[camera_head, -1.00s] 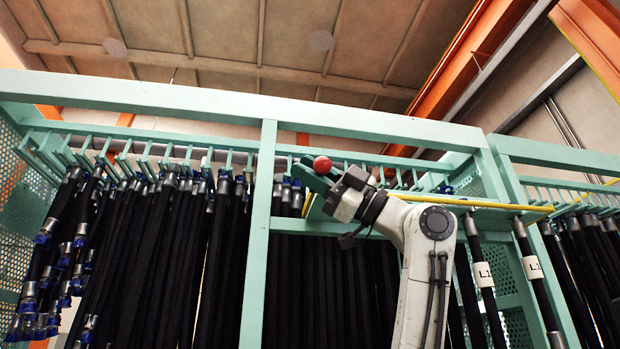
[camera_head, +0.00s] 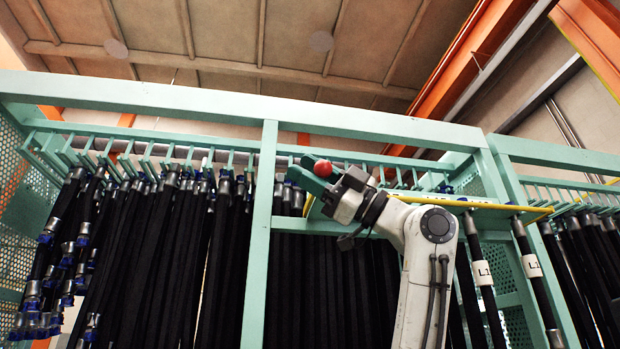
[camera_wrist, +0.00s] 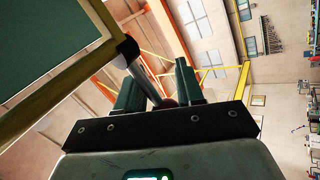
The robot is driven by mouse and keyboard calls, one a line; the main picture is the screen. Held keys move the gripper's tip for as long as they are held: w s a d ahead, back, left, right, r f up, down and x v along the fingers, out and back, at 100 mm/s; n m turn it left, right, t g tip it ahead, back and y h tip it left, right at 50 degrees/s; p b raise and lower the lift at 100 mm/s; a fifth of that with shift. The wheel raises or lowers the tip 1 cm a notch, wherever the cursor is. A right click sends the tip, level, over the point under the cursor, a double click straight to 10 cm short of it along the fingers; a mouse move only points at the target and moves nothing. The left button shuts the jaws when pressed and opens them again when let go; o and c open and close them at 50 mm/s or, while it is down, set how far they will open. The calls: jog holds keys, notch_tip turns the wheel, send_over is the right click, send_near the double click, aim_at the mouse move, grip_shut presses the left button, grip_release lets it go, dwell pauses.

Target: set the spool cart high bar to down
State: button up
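A small red ball knob (camera_head: 322,168) sits at my gripper (camera_head: 312,178), high in front of the hose rack. A grey rod (camera_wrist: 146,78) runs from the knob up to a black cap (camera_wrist: 127,47) at the corner of a yellow frame (camera_wrist: 85,70). The same yellow frame (camera_head: 480,204) shows behind my arm in the head view. Much of the rod is hidden there by my gripper.
A pale green rack (camera_head: 262,200) with many hanging black hoses (camera_head: 180,260) stands close to my gripper. Hoses with L1 labels (camera_head: 484,273) hang at the right. In the wrist view the hall (camera_wrist: 225,50) opens out beyond the fingers.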

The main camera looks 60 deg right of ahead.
jog(key=shift+d, duration=0.25)
jog(key=b+v, duration=0.3)
jog(key=v, duration=0.7)
jog(key=shift+s+f, duration=0.3)
